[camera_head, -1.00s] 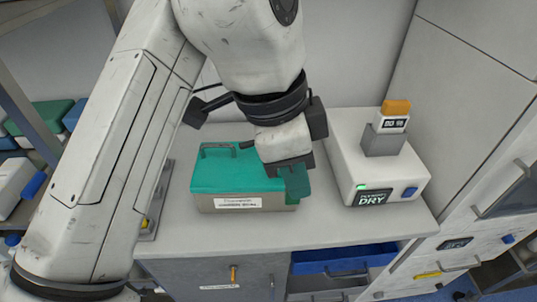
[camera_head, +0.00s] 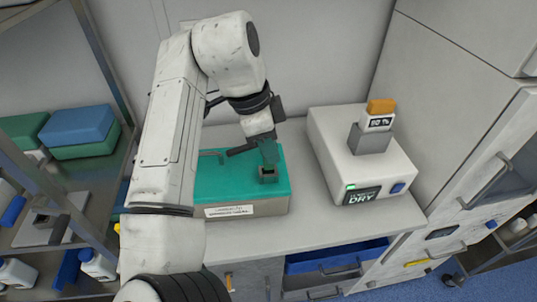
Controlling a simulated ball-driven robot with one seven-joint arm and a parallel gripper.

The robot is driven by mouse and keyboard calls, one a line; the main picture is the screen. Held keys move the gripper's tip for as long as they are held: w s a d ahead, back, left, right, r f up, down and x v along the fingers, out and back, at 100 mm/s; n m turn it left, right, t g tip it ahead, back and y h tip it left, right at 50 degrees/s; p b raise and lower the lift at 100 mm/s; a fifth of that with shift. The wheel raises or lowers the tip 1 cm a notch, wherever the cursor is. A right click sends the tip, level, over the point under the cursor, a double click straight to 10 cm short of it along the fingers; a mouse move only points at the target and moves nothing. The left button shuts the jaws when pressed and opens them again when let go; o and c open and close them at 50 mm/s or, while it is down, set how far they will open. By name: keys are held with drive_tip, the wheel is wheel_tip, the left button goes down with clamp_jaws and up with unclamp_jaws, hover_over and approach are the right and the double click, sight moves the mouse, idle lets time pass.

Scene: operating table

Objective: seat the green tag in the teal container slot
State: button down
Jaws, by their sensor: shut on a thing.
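The teal container (camera_head: 230,186) sits on the worktop, with a teal lid, a grey lower body and a white label on its front. A small open slot (camera_head: 268,174) stands up from the lid near its right end. My gripper (camera_head: 266,143) points down over this end of the lid and is shut on the green tag (camera_head: 269,153). The tag is right above the slot, its lower end close to the slot's mouth. I cannot tell whether it touches or has entered. My arm hides the container's left part.
A white device (camera_head: 345,160) labelled DRY, with an orange-topped tag (camera_head: 380,108) in its grey holder, stands right of the container. A shelf with green and blue boxes (camera_head: 78,126) is at left. A blue drawer (camera_head: 335,257) is partly open below the worktop (camera_head: 330,228).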

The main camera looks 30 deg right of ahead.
drive_tip(key=shift+w+d+f, duration=0.15)
drive_tip(key=shift+w+f, duration=0.25)
drive_tip(key=shift+f, duration=0.05)
drive_tip(key=shift+w+f+p, duration=0.1)
drive_tip(key=shift+f+p, duration=0.5)
drive_tip(key=shift+f, duration=1.15)
drive_tip(key=shift+d+f, duration=0.1)
drive_tip(key=shift+f, duration=0.1)
drive_tip(key=c, duration=1)
unclamp_jaws()
drive_tip(key=shift+c, duration=0.2)
drive_tip(key=shift+r, duration=0.1)
drive_tip(key=b+v, duration=0.1)
drive_tip(key=v, duration=1.1)
drive_tip(key=shift+b, duration=0.35)
